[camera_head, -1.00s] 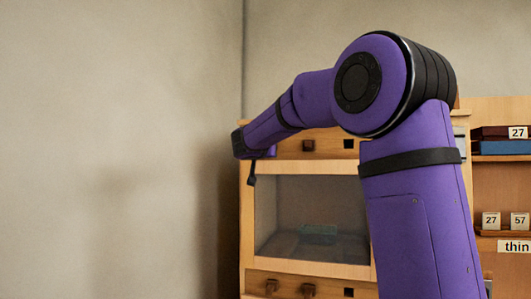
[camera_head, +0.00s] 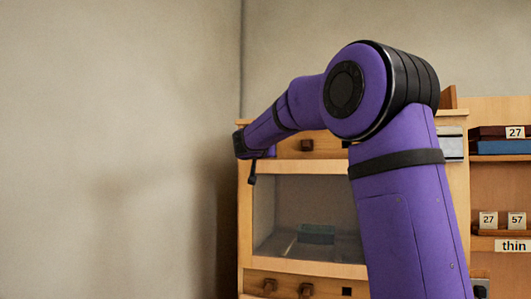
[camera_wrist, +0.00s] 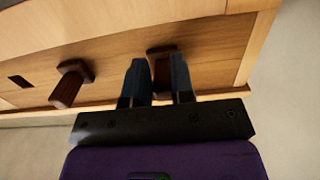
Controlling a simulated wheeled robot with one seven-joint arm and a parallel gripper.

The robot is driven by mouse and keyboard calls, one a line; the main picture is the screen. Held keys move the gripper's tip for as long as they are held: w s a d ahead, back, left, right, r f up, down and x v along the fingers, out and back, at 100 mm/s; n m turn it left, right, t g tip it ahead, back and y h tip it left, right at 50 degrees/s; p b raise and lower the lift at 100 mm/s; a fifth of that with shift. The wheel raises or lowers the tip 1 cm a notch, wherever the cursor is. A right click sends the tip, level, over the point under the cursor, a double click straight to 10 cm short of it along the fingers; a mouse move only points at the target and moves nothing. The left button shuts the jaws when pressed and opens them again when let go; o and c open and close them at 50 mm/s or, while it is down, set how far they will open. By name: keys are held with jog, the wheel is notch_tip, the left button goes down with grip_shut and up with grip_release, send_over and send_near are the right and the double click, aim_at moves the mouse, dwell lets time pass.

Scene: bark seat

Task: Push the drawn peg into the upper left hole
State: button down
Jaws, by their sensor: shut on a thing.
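In the wrist view a dark reddish-brown peg (camera_wrist: 162,68) with a square head is at the wooden panel, between the two dark fingers of my gripper (camera_wrist: 158,64). The fingers are shut on it. How deep the peg sits in its hole is hidden. A second brown peg (camera_wrist: 70,84) stands out from the same panel, to the left in the wrist view; it also shows in the head view (camera_head: 306,145). In the head view my wrist covers the upper left end of the panel, so the held peg and fingertips are hidden there.
A dark square hole (camera_wrist: 20,81) lies further left on the panel in the wrist view. Below the panel in the head view is a glazed compartment (camera_head: 315,210) with a dark box. Two lower pegs (camera_head: 270,286) (camera_head: 306,290) project. Shelves stand right; a wall is left.

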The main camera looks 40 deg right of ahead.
jog(key=shift+d, duration=0.1)
jog(key=c, duration=0.9)
grip_release()
jog(key=v, duration=1)
jog(key=shift+s+a, duration=0.2)
jog(key=shift+a, duration=0.15)
jog(key=shift+r, duration=0.15)
